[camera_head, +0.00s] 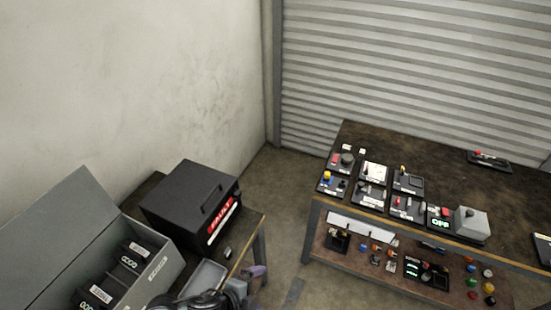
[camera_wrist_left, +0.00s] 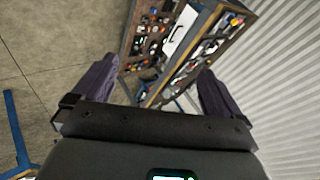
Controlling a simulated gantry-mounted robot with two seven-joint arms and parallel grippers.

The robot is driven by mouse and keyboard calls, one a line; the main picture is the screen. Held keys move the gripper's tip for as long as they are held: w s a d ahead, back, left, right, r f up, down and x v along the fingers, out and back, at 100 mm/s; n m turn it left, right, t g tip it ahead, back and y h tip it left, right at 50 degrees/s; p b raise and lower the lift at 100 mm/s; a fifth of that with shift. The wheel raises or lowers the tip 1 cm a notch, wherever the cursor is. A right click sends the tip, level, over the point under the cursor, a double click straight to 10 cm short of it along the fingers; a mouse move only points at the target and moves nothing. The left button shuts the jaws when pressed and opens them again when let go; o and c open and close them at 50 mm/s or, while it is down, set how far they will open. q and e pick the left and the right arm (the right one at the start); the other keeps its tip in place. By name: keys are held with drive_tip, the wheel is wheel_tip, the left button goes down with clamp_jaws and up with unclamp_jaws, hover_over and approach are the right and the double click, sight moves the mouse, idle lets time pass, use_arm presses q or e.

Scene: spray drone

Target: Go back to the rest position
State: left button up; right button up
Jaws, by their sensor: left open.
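My left gripper (camera_head: 254,275) is at the bottom of the head view, close to the front corner of the small left table, partly cut off by the frame. One purple finger shows there beside dark gripper parts. In the left wrist view, the two purple fingers stand wide apart on either side, and the gripper (camera_wrist_left: 157,68) is open with nothing between them. The workbench (camera_wrist_left: 185,55) shows beyond the fingers, apart from them. My right gripper is not in view.
A black box (camera_head: 192,203) with a red-lit label and a grey open case (camera_head: 160,272) stand at left. The workbench (camera_head: 400,150) at right carries several switch panels, with more parts on its lower shelf. Bare floor (camera_head: 280,200) lies between. A shutter (camera_head: 420,70) stands behind.

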use_arm(q)
drive_tip(key=s+a+n+g+y, duration=0.1)
drive_tip(key=s+a+n+y, duration=0.2)
drive_tip(key=s+a+n, duration=0.45)
drive_tip(key=s+a+n+g+y, duration=0.1)
drive_tip(key=s+a+n+y, duration=0.25)
drive_tip(key=a, duration=0.65)
drive_tip(key=s+a+n+y, duration=0.3)
drive_tip(key=s+a+n, duration=0.25)
drive_tip(key=a, duration=0.35)
drive_tip(key=d+n+h, duration=0.3)
drive_tip(key=d+h, duration=0.1)
drive_tip(key=d, duration=0.6)
wheel_tip(320, 180, up, 18)
drive_tip(key=p, duration=1.9)
drive_tip(key=shift+s+g, duration=0.25)
drive_tip(key=shift+g, duration=0.15)
drive_tip(key=shift+y, duration=0.25)
